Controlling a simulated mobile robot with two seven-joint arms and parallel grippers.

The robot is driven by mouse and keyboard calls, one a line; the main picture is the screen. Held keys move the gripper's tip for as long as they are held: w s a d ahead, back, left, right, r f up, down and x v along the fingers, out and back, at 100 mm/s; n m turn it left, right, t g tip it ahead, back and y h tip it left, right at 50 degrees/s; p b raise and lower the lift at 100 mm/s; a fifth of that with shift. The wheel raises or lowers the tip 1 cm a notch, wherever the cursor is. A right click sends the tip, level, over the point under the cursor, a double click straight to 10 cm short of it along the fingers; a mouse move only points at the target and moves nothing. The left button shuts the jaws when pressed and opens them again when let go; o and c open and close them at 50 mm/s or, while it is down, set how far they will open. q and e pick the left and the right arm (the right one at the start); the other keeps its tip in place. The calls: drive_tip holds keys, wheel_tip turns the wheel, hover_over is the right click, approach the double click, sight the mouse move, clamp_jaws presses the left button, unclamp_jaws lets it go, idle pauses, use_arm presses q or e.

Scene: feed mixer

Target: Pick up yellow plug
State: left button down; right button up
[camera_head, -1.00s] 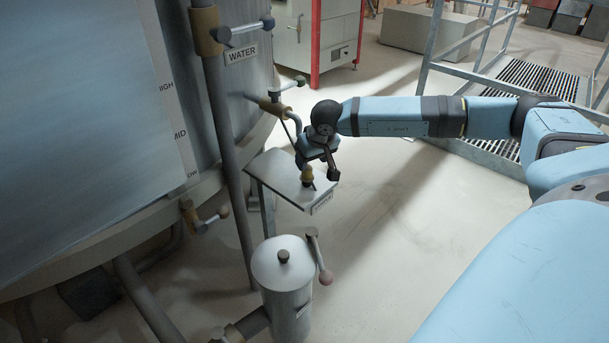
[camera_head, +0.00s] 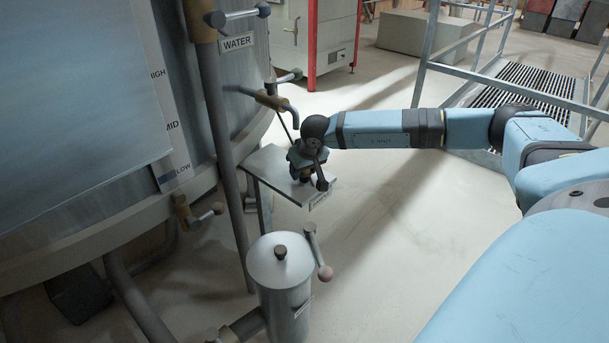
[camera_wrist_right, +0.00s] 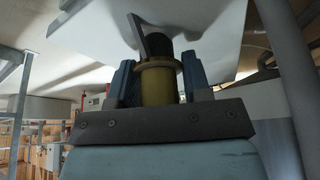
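The yellow plug (camera_wrist_right: 158,84) shows in the right wrist view as a dull yellow-brown cylinder with a flange and a dark end towards the pale table plate. In the head view, it is mostly hidden under my right gripper (camera_head: 305,172), which points down over the small table (camera_head: 268,165). In the right wrist view, the two blue fingers of my right gripper (camera_wrist_right: 160,82) stand on either side of the plug, very close to its flange. I cannot tell whether they press on it. My left gripper is not in view.
A large tank (camera_head: 90,110) with pipes and valves stands at the left. A lidded canister (camera_head: 281,268) with a lever stands in front of the small table. A bent tap (camera_head: 294,116) juts out behind the table.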

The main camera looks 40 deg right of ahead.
drive_tip(key=c, duration=0.5)
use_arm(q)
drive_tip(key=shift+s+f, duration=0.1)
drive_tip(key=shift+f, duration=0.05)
